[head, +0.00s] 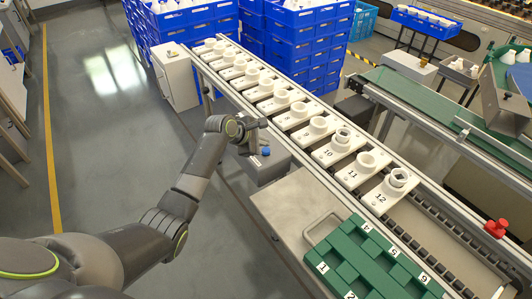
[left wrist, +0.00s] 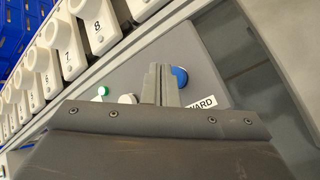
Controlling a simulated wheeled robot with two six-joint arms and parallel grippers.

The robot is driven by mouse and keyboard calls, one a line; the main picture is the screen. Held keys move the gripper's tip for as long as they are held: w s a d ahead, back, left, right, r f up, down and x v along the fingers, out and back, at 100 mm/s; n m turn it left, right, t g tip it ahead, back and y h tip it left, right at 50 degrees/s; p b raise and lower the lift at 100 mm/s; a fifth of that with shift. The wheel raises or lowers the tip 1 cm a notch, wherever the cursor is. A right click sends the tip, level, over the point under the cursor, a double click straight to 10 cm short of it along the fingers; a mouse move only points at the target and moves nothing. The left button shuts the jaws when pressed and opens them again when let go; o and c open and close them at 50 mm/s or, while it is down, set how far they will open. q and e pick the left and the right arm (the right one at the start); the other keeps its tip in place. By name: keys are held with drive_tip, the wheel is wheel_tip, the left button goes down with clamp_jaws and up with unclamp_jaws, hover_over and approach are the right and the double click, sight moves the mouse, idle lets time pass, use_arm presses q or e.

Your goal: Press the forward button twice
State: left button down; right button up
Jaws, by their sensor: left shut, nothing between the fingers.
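The blue button (head: 266,151) is on a grey control box (head: 264,170) beside the conveyor. My left gripper (head: 254,144) is over the box, shut and empty. In the left wrist view its fingertips (left wrist: 159,70) are just left of the blue button and partly overlap that area. I cannot tell whether they touch the box. My right gripper is not in view.
A green button (left wrist: 103,91) and a white button (left wrist: 127,99) are on the same panel, left of the fingers. Numbered white socket carriers (head: 338,147) line the conveyor. A green tray (head: 365,262) with numbered places lies at front right. A red button (head: 496,228) is at far right.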

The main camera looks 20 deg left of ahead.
sight(263, 152)
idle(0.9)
use_arm(q)
drive_tip(key=shift+f+p, duration=0.3)
drive_tip(key=shift+f, duration=0.05)
idle(0.9)
drive_tip(key=shift+f, duration=0.15)
drive_tip(key=shift+f, duration=0.5)
idle(0.9)
drive_tip(key=shift+r+p, duration=0.9)
drive_tip(key=shift+p, duration=0.4)
drive_tip(key=shift+r, duration=0.1)
wheel_tip(263, 152, up, 5)
drive_tip(key=p, duration=0.6)
